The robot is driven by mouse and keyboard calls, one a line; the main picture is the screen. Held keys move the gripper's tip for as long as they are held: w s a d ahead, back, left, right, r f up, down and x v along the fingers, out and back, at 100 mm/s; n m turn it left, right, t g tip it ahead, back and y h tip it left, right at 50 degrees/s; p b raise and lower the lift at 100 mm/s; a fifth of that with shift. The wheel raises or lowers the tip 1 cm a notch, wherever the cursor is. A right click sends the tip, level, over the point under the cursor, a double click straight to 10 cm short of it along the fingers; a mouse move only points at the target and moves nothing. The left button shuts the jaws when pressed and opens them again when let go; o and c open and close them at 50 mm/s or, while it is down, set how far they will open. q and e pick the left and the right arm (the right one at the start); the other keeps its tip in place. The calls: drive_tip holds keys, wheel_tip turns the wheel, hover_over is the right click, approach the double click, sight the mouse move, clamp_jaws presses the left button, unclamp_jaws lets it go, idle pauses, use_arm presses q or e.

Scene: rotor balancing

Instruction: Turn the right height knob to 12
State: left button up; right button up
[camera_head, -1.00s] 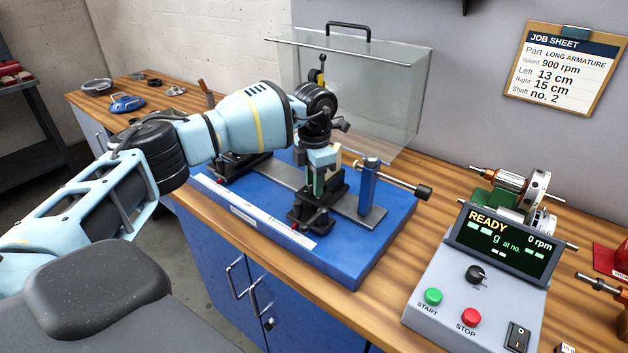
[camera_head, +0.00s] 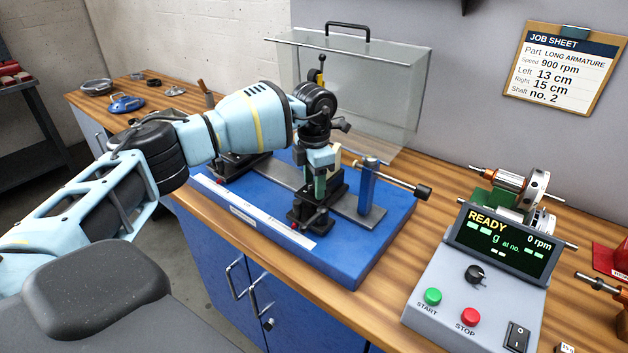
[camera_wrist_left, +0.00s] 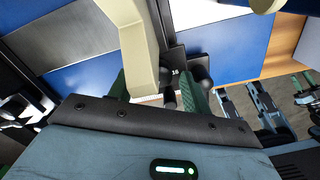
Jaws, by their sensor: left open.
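My left gripper (camera_head: 320,186) points down over the right black support stand (camera_head: 318,208) on the blue balancing machine. Its green fingers (camera_wrist_left: 158,92) show apart in the left wrist view. A cream upright part (camera_wrist_left: 138,45) and dark knob-like parts (camera_wrist_left: 201,68) of the stand lie at and just beyond the fingers. The right height knob cannot be told apart for certain, and its setting is too small to read. I cannot tell whether the fingers touch it. My right gripper is out of view.
A blue post (camera_head: 367,188) with a rod stands just right of the gripper. A clear guard (camera_head: 385,95) rises behind. The control box (camera_head: 440,290) reads READY, 0 rpm. The job sheet (camera_head: 565,70) lists Left 13 cm, Right 15 cm.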

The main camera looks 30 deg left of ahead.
use_arm(q)
wheel_tip(320, 180, up, 8)
drive_tip(key=shift+f, duration=0.1)
idle(0.4)
